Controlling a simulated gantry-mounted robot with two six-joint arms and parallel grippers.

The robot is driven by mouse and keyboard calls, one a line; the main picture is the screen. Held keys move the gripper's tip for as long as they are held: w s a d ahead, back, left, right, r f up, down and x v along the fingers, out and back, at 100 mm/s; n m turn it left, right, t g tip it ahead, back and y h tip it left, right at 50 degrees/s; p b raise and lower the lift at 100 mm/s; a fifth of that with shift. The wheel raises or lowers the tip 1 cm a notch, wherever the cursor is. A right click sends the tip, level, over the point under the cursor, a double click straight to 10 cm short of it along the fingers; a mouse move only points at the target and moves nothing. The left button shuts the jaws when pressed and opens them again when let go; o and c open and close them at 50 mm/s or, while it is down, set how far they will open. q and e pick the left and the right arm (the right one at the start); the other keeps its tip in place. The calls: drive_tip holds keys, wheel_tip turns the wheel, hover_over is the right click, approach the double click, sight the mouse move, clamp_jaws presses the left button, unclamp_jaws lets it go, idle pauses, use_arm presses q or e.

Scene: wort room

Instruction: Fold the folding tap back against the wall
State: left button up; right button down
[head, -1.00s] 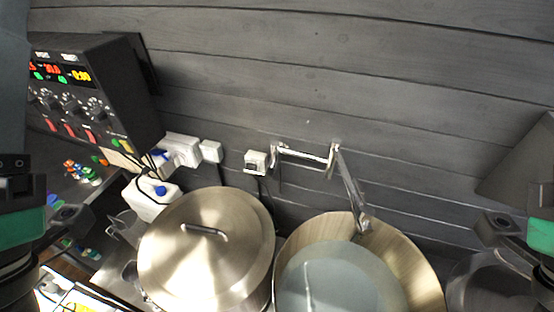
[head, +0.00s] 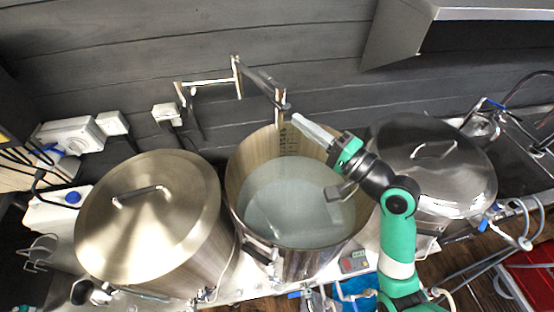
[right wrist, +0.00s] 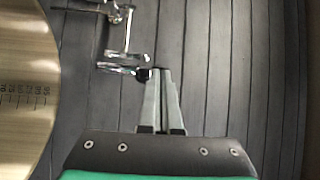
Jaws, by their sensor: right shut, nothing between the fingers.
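The folding tap (head: 258,78) is a jointed metal pipe on the grey plank wall. Its first section runs along the wall, and its outer section reaches out with the spout end at the back rim of the open pot (head: 233,185). My right gripper (head: 296,119) is shut and empty, its fingertips right beside the spout end. In the right wrist view, the tap (right wrist: 126,35) is above and left of the shut fingers (right wrist: 158,78). Its end overlaps or nearly meets the fingertips; I cannot tell if they touch. My left gripper is out of view.
A lidded steel pot (head: 150,215) stands left of the open pot, and a darker lidded pot (head: 435,165) stands right, behind my right arm. A grey hood (head: 440,30) juts from the wall at upper right. Wall sockets (head: 80,135) are at left.

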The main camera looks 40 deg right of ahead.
drive_tip(key=s+d+f+m+g+h+b, duration=0.1)
drive_tip(key=s+d+f+m+h+b, duration=0.2)
drive_tip(key=d+f, duration=0.55)
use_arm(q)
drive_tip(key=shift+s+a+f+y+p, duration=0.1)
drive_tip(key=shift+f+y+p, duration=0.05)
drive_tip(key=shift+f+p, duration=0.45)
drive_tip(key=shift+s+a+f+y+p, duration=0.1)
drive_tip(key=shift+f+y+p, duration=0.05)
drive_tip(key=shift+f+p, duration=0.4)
use_arm(e)
drive_tip(key=w+a, duration=0.4)
drive_tip(key=w, duration=0.6)
drive_tip(key=shift+w+f, duration=0.25)
drive_tip(key=shift+a, duration=0.1)
